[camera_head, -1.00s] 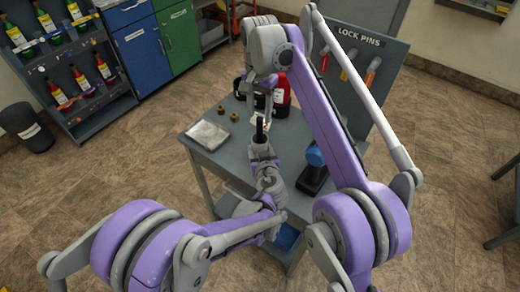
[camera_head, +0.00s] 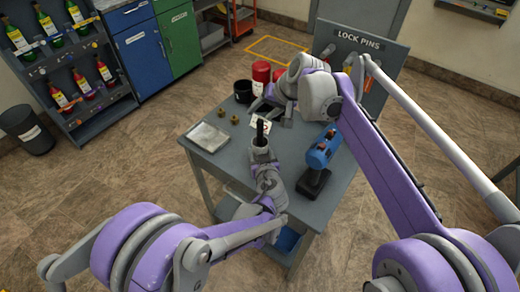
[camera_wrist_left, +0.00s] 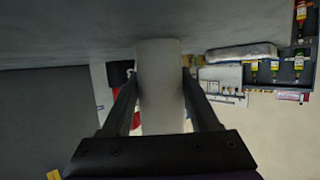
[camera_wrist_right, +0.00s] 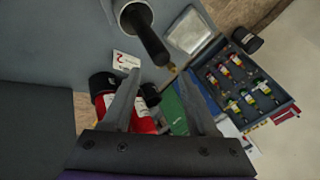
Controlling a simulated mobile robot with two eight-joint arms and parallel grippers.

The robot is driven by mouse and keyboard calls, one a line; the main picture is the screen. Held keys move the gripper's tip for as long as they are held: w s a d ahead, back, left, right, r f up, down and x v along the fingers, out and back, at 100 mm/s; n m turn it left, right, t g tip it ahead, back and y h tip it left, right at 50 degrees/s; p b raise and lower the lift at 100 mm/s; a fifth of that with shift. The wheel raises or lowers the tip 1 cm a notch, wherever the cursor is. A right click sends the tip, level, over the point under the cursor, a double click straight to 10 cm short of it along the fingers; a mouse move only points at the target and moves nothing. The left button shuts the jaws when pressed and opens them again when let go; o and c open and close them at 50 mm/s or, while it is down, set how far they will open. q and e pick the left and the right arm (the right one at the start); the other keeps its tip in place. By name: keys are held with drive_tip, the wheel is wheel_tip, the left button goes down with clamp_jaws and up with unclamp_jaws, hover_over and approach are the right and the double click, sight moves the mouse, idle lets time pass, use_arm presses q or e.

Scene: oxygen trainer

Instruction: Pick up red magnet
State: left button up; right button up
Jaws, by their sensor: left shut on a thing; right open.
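A red cylinder (camera_head: 261,72) stands at the back of the grey table, partly behind my right arm. I cannot tell whether it is the red magnet. Red also shows behind one finger in the right wrist view (camera_wrist_right: 130,108). My right gripper (camera_head: 271,112) is open over the table's back part, close to the white card (camera_head: 265,125); nothing shows held in its fingers (camera_wrist_right: 158,73). My left gripper (camera_wrist_left: 159,82) is shut on a pale grey cylinder (camera_wrist_left: 160,100). In the head view that cylinder (camera_head: 260,148) is upright with a black rod (camera_head: 260,130) rising from its top.
A blue tool (camera_head: 323,148) on a black base stands at the table's right. A silver tray (camera_head: 208,136) lies at the left, with small brass pieces (camera_head: 234,120) and a black cup (camera_head: 243,91) behind it. The LOCK PINS board (camera_head: 372,55) rises behind the table.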

sight(260, 142)
drive_tip(key=s+n+t, duration=0.1)
drive_tip(key=s+n+t+y, duration=0.1)
drive_tip(key=s+n+t, duration=0.1)
drive_tip(key=shift+s+d+r+n+y, duration=0.2)
drive_tip(key=shift+s+d+n+y, duration=0.1)
drive_tip(key=shift+y, duration=0.1)
drive_tip(key=s+d+n+t, duration=0.3)
drive_tip(key=s+t, duration=0.1)
drive_tip(key=s, duration=0.1)
drive_tip(key=x, duration=1.2)
drive_tip(key=shift+s+f, duration=0.2)
drive_tip(key=shift+f, duration=0.1)
clamp_jaws()
idle(0.6)
